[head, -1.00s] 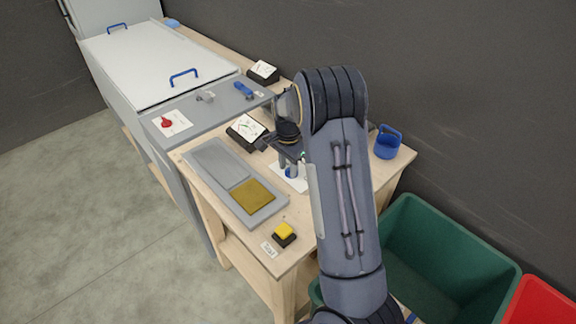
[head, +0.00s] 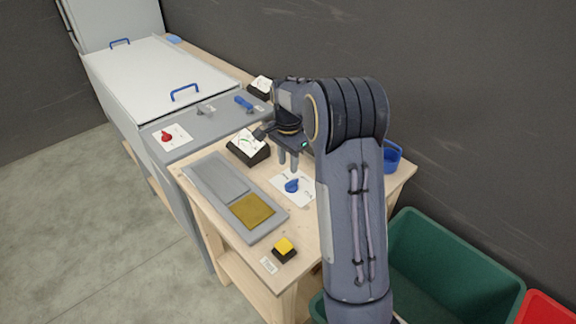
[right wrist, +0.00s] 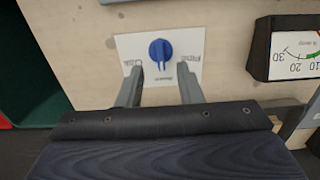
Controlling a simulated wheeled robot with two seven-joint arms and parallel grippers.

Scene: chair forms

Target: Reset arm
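My right arm reaches in from the lower right in the head view. My right gripper (head: 288,160) hangs above the wooden table, pointing down. In the right wrist view its two fingers (right wrist: 160,90) stand apart with nothing between them. A blue knob (head: 292,185) on a white labelled card lies just beyond the fingertips; it also shows in the right wrist view (right wrist: 160,51), apart from the fingers. My left gripper is not in view.
The wooden table holds a grey tray with a yellow pad (head: 252,210), a yellow button (head: 284,246), a gauge (head: 247,147) and a blue cup (head: 392,156). A red knob (head: 167,136) is on the grey cabinet. Green (head: 450,265) and red (head: 548,312) bins stand at the right.

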